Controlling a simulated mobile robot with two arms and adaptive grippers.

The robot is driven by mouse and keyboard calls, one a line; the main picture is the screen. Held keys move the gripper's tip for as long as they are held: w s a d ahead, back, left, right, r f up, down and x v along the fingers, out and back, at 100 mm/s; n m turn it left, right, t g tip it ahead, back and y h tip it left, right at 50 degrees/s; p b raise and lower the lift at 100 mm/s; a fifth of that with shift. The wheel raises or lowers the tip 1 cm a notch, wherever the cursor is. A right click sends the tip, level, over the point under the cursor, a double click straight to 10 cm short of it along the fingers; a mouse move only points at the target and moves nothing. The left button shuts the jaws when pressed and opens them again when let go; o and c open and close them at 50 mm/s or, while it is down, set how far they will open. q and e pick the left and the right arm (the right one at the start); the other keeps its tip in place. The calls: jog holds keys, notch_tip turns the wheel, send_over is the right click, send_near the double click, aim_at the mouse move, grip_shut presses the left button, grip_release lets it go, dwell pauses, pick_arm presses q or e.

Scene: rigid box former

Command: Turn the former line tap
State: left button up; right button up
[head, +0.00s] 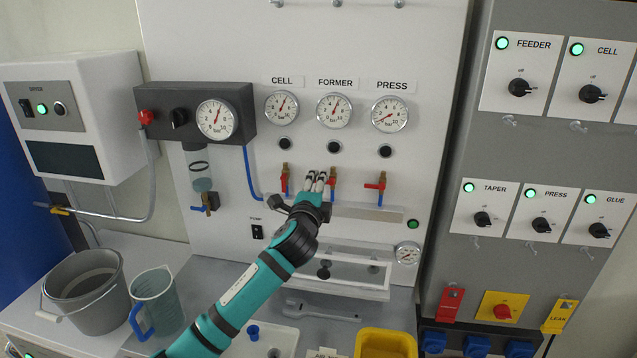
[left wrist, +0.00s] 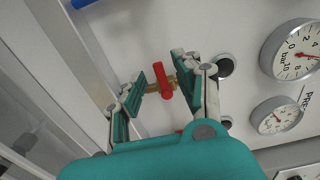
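The former line tap (head: 333,181) is a red handle on a brass body below the FORMER gauge (head: 335,110). My left gripper (head: 318,180) is at this tap and partly hides it in the head view. In the left wrist view, the red handle (left wrist: 162,80) stands between the two spread fingers of the left gripper (left wrist: 164,88). Its long side lies across the brass body. Small gaps seem to show beside the handle, so the fingers are open around it. My right gripper is not in view.
The cell tap (head: 285,182) is close on the left, the press tap (head: 376,186) on the right with its handle sideways. A black knob (head: 334,147) sits above the former tap. Below are a clear-fronted ledge (head: 345,274), a grey wrench (head: 322,312) and a yellow bin (head: 386,343).

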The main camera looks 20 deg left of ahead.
pick_arm(q)
jog(key=shift+w, duration=0.2)
grip_shut()
